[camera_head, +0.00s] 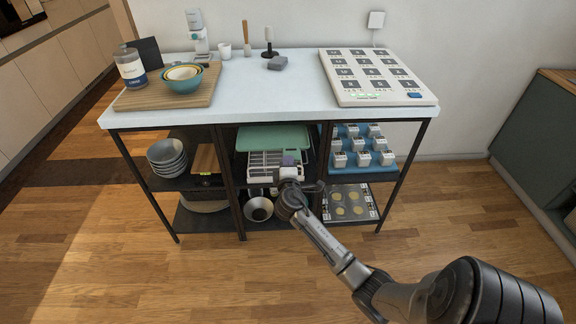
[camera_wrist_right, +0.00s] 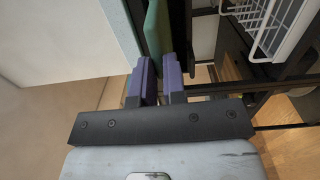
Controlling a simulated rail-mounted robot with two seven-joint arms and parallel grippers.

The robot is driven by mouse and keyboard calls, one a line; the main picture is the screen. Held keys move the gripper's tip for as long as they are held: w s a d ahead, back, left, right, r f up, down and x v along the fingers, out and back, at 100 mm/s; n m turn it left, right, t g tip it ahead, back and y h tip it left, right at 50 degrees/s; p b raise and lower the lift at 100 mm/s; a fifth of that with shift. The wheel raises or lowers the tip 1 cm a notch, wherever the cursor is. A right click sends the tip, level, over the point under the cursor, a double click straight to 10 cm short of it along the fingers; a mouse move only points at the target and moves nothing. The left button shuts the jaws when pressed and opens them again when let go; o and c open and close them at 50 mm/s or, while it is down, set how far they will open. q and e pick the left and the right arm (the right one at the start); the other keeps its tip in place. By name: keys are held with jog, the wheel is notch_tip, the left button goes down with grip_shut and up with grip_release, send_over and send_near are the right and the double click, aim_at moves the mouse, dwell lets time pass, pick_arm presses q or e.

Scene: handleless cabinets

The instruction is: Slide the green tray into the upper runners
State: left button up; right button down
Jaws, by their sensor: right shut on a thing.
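The green tray (camera_head: 268,137) is in the upper part of the middle bay, just under the worktop and above a white wire basket. Its thin edge (camera_wrist_right: 157,28) also shows in the right wrist view. My right gripper (camera_head: 290,159) is at the tray's front edge, right of its middle. In the right wrist view its purple fingers (camera_wrist_right: 158,66) lie on either side of the tray edge, shut on it. The upper runners cannot be made out clearly, and the tray's rear is hidden under the worktop. My left gripper is not in view.
The white wire basket (camera_head: 262,167) sits below the tray. Dark posts flank the bay. Stacked bowls (camera_head: 167,157) stand in the left bay, a blue tray of small cups (camera_head: 363,150) in the right bay. The floor in front is clear.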

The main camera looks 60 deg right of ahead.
aim_at(286, 143)
jog(key=shift+x, duration=1.05)
jog(key=shift+b+x, duration=0.55)
jog(key=shift+x, duration=0.35)
jog(key=shift+w+d, duration=0.35)
jog(key=shift+d, duration=0.2)
jog(key=shift+b+x, duration=0.55)
jog(key=shift+x, duration=0.25)
jog(key=shift+b+x, duration=0.4)
jog(key=shift+x, duration=0.5)
jog(key=shift+b+x, duration=0.45)
jog(key=shift+x, duration=0.55)
jog(key=c, duration=1.1)
grip_release()
jog(key=shift+w, duration=0.1)
jog(key=shift+f, duration=0.1)
jog(key=shift+a, duration=0.1)
